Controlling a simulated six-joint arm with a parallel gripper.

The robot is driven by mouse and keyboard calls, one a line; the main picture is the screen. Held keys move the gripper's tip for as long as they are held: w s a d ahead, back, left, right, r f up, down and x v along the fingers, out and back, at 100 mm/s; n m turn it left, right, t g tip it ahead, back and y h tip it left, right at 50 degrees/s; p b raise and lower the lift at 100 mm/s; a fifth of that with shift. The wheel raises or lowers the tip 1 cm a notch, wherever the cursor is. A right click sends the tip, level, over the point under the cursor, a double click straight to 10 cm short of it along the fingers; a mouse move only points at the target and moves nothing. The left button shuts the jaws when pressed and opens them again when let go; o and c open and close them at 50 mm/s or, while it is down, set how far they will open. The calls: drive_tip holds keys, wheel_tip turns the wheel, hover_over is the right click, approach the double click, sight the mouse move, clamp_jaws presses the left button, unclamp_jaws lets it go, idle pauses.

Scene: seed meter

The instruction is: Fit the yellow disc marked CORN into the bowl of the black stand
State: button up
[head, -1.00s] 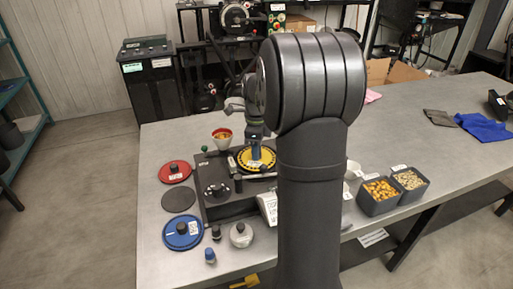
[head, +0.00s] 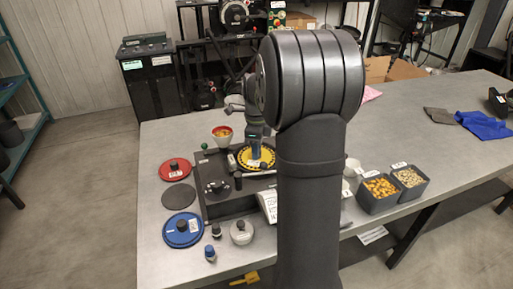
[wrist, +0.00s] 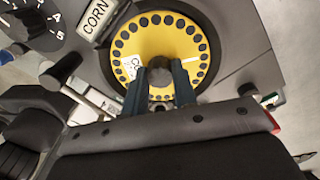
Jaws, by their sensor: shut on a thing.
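The yellow disc (head: 243,158) has a ring of dark holes and a white label. It lies over the bowl of the black stand (head: 218,207), and also shows in the wrist view (wrist: 133,43). The bowl's dark rim (wrist: 108,62) surrounds the disc; I cannot tell whether the disc sits fully down. My gripper (head: 255,153) points down at the disc's middle, its fingers (wrist: 160,88) shut on the dark centre knob. The fingers hide part of the disc. A white CORN plate (wrist: 97,20) is beside the bowl on the stand.
Left of the stand lie a red disc (head: 175,170), a dark round pad (head: 178,196) and a blue disc (head: 183,232). A cup (head: 222,136) is at the stand's back. Two seed bins (head: 378,203) (head: 418,187) are at the right.

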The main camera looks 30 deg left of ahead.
drive_tip(key=shift+f, duration=0.4)
drive_tip(key=o, duration=1.3)
drive_tip(key=shift+o, duration=0.2)
drive_tip(key=shift+r, duration=3)
drive_tip(key=shift+f, duration=3)
drive_tip(key=shift+r, duration=3.4)
